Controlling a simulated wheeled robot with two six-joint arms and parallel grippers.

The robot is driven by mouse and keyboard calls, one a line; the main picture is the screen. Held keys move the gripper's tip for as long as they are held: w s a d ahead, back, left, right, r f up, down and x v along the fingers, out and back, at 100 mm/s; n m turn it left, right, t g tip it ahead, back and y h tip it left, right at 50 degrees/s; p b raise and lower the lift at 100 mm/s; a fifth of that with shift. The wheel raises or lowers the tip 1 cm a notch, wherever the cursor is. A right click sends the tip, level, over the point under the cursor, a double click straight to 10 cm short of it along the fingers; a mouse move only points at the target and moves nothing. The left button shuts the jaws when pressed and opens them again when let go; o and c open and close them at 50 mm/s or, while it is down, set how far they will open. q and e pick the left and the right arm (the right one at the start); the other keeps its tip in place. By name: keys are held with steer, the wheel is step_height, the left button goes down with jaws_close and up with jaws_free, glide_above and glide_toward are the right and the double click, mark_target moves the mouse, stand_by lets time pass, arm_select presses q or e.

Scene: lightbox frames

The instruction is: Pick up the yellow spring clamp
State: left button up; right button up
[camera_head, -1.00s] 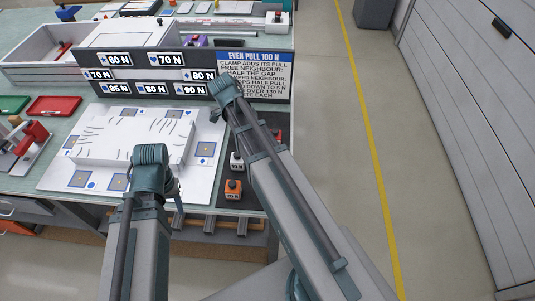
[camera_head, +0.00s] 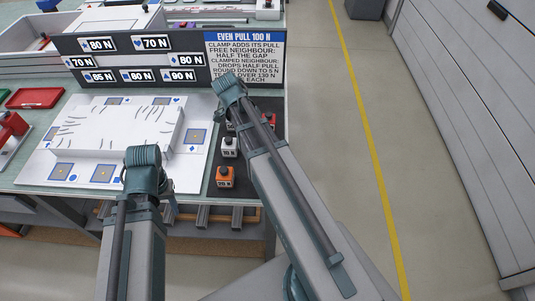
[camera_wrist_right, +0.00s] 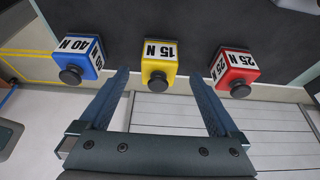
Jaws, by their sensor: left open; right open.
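The yellow spring clamp (camera_wrist_right: 160,58) is a small block marked 15 N with a dark round knob, in the right wrist view. It stands on a dark surface between a blue clamp (camera_wrist_right: 80,57) marked 40 N and a red clamp (camera_wrist_right: 233,68) marked 25 N. My right gripper (camera_wrist_right: 160,82) is open and empty, its fingers to either side of the yellow clamp in the picture; contact is not visible. In the head view I cannot make out the yellow clamp; my right arm covers that area. My left gripper (camera_head: 147,185) is over the bench's front edge, its fingertips mostly hidden.
A white clamp (camera_head: 228,147) and an orange clamp (camera_head: 225,177) stand on the dark strip left of my right arm. A white fixture board (camera_head: 55,150) lies further left. A sign panel (camera_head: 245,57) stands behind. Open floor lies right of the bench.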

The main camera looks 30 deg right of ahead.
steer(key=b+x, duration=0.4)
steer(key=x, duration=0.1)
steer(key=shift+s+d+b, duration=0.15)
steer(key=shift+d+b, duration=0.05)
steer(key=shift+b, duration=0.1)
jaws_close()
stand_by(0.5)
